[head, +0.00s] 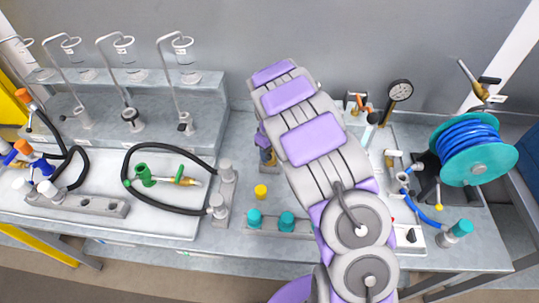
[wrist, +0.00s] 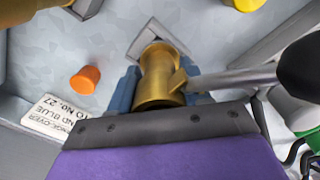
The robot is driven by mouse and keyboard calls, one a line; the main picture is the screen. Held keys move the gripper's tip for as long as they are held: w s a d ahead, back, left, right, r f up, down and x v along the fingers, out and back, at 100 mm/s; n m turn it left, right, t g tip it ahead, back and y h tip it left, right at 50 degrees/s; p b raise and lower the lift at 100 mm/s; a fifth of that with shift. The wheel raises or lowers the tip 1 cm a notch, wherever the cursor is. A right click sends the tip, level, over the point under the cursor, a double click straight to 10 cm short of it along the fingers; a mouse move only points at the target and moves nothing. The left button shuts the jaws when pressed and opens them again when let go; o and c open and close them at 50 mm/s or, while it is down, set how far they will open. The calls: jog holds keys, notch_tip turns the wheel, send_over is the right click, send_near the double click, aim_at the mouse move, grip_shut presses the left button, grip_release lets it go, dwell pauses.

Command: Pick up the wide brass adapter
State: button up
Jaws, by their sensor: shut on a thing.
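The brass adapter (wrist: 160,75) is a short, wide golden cylinder with a small side lug in the wrist view. My gripper (wrist: 162,92) is shut on it, with blue-grey finger pads on both sides of it. Behind its far end is a grey square-edged piece (wrist: 150,32) on the bench; I cannot tell whether the adapter touches it. In the head view my gripper (head: 264,140) is low over the bench, left of my arm, with a small part of the brass adapter (head: 267,157) showing below it. My arm hides the bench behind it.
An orange cap (wrist: 85,80) and a printed label (wrist: 58,117) lie left of the adapter. A grey rod (wrist: 235,78) with a black end is close on its right. In the head view, a yellow cap (head: 261,191), teal caps (head: 286,221) and a black hose (head: 150,147) are nearby.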

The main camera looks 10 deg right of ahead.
jog(key=shift+r, duration=0.15)
notch_tip(320, 180, up, 4)
jog(key=shift+f+p, duration=0.25)
jog(key=shift+p, duration=0.35)
jog(key=s+a+p, duration=0.1)
jog(key=s+a, duration=0.1)
jog(key=s, duration=0.5)
jog(key=s+a+r, duration=0.1)
jog(key=s+a, duration=0.2)
jog(key=s, duration=0.5)
jog(key=shift+s+r+p, duration=0.15)
jog(key=shift+p, duration=0.2)
